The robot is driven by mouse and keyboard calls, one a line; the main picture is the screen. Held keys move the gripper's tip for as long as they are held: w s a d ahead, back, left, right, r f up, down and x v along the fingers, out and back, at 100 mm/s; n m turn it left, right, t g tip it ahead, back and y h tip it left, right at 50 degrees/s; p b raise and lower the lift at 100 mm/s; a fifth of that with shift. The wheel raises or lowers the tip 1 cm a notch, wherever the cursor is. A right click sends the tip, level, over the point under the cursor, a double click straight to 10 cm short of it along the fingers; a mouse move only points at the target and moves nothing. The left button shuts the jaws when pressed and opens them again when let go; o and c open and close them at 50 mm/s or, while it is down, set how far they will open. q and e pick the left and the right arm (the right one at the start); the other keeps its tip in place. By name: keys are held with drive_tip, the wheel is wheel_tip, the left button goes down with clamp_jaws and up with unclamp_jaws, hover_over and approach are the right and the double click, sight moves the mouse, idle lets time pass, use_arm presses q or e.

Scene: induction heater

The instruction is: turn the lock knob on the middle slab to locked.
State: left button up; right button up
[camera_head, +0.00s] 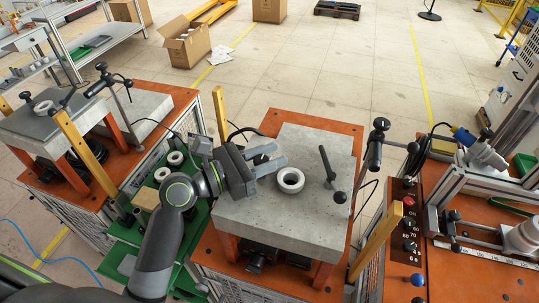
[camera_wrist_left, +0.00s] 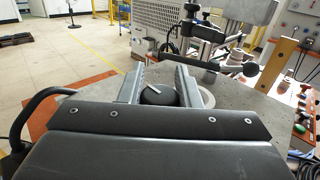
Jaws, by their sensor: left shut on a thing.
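The grey middle slab (camera_head: 270,215) lies on an orange-topped bench. My left gripper (camera_head: 268,160) reaches in from the left over the slab's left part. In the left wrist view the lock knob (camera_wrist_left: 156,96) is a dark round knob with a white pointer line slanting to the upper right. It sits between the two grey fingers of my left gripper (camera_wrist_left: 158,85), which are shut on it. In the head view the knob is mostly hidden by the fingers. I cannot read any lock marking around it. My right gripper is not in view.
A pale ring (camera_head: 291,180) sits on the slab just right of my left fingers. A black lever (camera_head: 327,163) and a stand with a dark clamp (camera_head: 375,150) rise to the right. A control panel (camera_head: 409,225) is further right. A green tray (camera_head: 200,222) lies left.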

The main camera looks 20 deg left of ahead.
use_arm(q)
drive_tip(key=shift+c, duration=0.4)
drive_tip(key=shift+m+g+h, duration=0.7)
drive_tip(key=shift+g, duration=0.1)
drive_tip(key=m+g+h, duration=0.1)
drive_tip(key=m+g, duration=0.1)
drive_tip(key=g, duration=0.1)
drive_tip(key=m+g+h, duration=0.1)
drive_tip(key=m+g, duration=0.1)
drive_tip(key=g, duration=0.1)
drive_tip(key=s+m+g+h, duration=0.1)
drive_tip(key=m+g, duration=0.1)
drive_tip(key=shift+d+g, duration=0.25)
drive_tip(key=shift+g, duration=0.15)
drive_tip(key=m+g, duration=0.1)
drive_tip(key=g, duration=0.1)
drive_tip(key=m+g, duration=0.3)
drive_tip(key=g, duration=0.1)
drive_tip(key=shift+s+g, duration=0.3)
drive_tip(key=shift+g, duration=0.1)
drive_tip(key=shift+s+a+m+g+y, duration=0.15)
drive_tip(key=shift+m+g+y, duration=0.4)
drive_tip(key=shift+m+g, duration=0.4)
drive_tip(key=shift+s+m+g+y, duration=0.1)
drive_tip(key=shift+m+g+y, duration=0.55)
drive_tip(key=shift+g, duration=0.5)
drive_tip(key=shift+f+m+g, duration=0.1)
drive_tip(key=shift+m+g, duration=0.2)
drive_tip(key=o, duration=1)
drive_tip(key=shift+c, duration=0.2)
